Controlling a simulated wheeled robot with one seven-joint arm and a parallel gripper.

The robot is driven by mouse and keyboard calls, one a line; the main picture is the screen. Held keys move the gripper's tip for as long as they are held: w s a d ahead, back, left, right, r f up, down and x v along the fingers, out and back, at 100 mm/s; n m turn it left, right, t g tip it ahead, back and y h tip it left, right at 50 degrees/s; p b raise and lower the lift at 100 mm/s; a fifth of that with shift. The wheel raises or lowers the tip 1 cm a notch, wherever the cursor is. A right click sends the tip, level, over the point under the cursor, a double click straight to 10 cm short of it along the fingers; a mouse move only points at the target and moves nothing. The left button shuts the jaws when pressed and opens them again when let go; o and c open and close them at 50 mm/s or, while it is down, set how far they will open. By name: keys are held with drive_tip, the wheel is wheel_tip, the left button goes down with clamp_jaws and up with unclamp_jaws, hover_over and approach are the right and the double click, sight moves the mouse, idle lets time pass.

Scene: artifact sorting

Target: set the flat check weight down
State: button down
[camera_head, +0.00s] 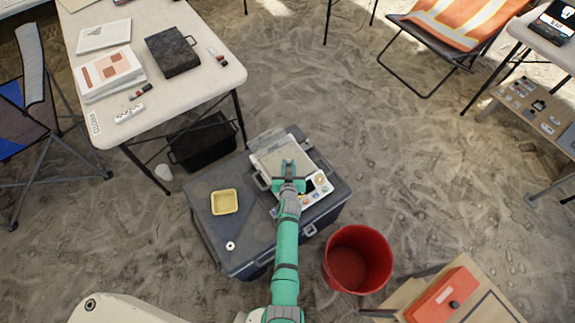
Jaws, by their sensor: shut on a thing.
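My green gripper (289,180) reaches out over a grey-white instrument (275,160) with a flat pan and a panel of coloured knobs, on the dark grey case (245,262). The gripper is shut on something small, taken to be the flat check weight. My gripper hides the held piece, so its shape and its height above the instrument cannot be told. A small pale round piece with a dark centre (230,245) lies on the case's front left part; I cannot tell what it is.
A yellow tray (224,202) sits on the case's left part. A red bucket (357,259) stands at the case's right. A white table (190,88) with papers and a black box (172,52) is behind left. Bare case top lies between tray and instrument.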

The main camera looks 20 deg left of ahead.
drive_tip(key=c, duration=1.5)
unclamp_jaws()
drive_tip(key=shift+s+a+f, duration=0.1)
drive_tip(key=shift+a, duration=0.05)
drive_tip(key=shift+c, duration=0.2)
drive_tip(key=shift+a, duration=0.1)
